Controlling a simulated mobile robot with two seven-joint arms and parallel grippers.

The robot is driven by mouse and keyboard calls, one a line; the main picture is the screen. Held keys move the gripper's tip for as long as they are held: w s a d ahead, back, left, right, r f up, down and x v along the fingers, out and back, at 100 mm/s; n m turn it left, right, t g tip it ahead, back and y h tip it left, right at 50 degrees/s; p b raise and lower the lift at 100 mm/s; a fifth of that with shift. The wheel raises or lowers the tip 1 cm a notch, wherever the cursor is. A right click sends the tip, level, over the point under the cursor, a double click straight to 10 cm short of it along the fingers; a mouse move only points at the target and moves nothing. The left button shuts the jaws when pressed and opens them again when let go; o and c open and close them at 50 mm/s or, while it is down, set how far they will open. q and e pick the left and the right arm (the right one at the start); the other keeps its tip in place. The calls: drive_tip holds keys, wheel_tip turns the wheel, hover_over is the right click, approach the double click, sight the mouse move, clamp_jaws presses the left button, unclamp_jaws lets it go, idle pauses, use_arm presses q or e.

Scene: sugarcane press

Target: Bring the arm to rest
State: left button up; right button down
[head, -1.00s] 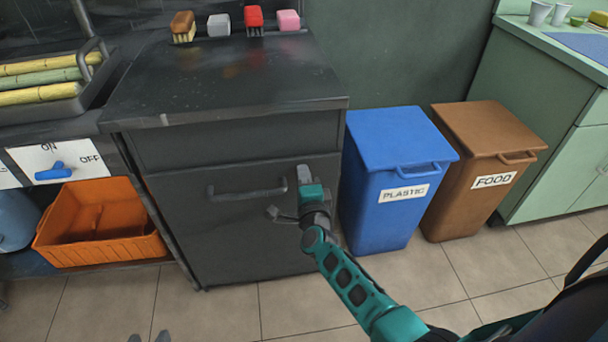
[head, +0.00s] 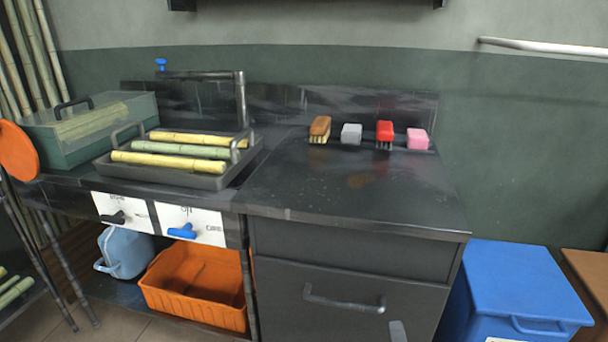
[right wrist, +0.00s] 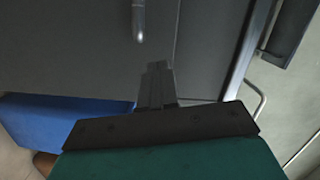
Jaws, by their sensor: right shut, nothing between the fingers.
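My right gripper (head: 397,328) shows only as a light grey fingertip at the bottom edge of the head view, in front of the dark cabinet (head: 350,258). In the right wrist view my right gripper (right wrist: 156,68) is shut, with its fingers together and nothing held. The end of the cabinet's bar handle (right wrist: 139,22) shows beyond the fingertips, apart from them. That handle also lies left of the fingertip in the head view (head: 345,303). The rest of my right arm is out of the head view. My left gripper is in neither view.
A blue bin (head: 525,285) stands right of the cabinet, with a brown bin (head: 590,275) beside it. An orange crate (head: 195,290) sits under the counter at left. A tray (head: 190,178) of cane and several brushes rest on the counter.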

drive_tip(key=s+a+n+g+y, duration=0.3)
drive_tip(key=s+n, duration=0.5)
drive_tip(key=n, duration=0.2)
drive_tip(key=s+a+n+g+y, duration=0.2)
drive_tip(key=s+a+n+g, duration=0.15)
drive_tip(key=s+n, duration=0.45)
use_arm(q)
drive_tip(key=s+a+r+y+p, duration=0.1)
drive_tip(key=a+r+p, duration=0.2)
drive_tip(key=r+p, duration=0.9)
drive_tip(key=p, duration=0.4)
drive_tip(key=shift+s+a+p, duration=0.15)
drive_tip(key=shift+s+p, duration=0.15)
use_arm(e)
drive_tip(key=d+r+n+h, duration=0.1)
drive_tip(key=d+r, duration=0.2)
drive_tip(key=r, duration=0.8)
drive_tip(key=shift+s+d, duration=0.25)
drive_tip(key=shift+s, duration=0.05)
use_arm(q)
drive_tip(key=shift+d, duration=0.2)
